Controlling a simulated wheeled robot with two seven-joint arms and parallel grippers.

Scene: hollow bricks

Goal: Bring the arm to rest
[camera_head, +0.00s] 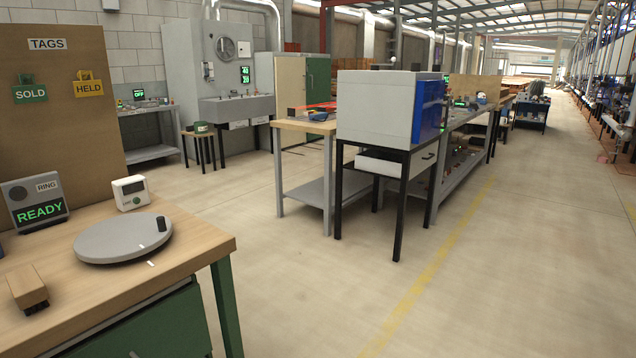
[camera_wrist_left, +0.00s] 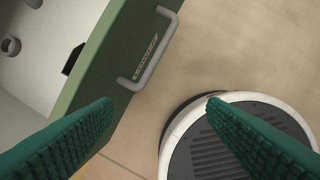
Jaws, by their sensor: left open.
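My left gripper (camera_wrist_left: 160,100) shows in the left wrist view as two dark green ribbed fingers, wide apart with nothing between them. Beyond the fingers is a green panel (camera_wrist_left: 118,62) with a grey bar handle (camera_wrist_left: 150,60) and a small label. The handle lies ahead of the gap between the fingers, and I see no contact. Left of the panel is a pale surface with a round grey piece and a dark piece on it. Neither arm shows in the head view, and my right gripper is in no view.
A wooden-topped bench (camera_head: 192,248) at the left holds a grey round plate (camera_head: 115,240), a READY display (camera_head: 38,203), a small white box (camera_head: 130,193) and a wooden block (camera_head: 27,288). A tag board (camera_head: 60,130) stands behind.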

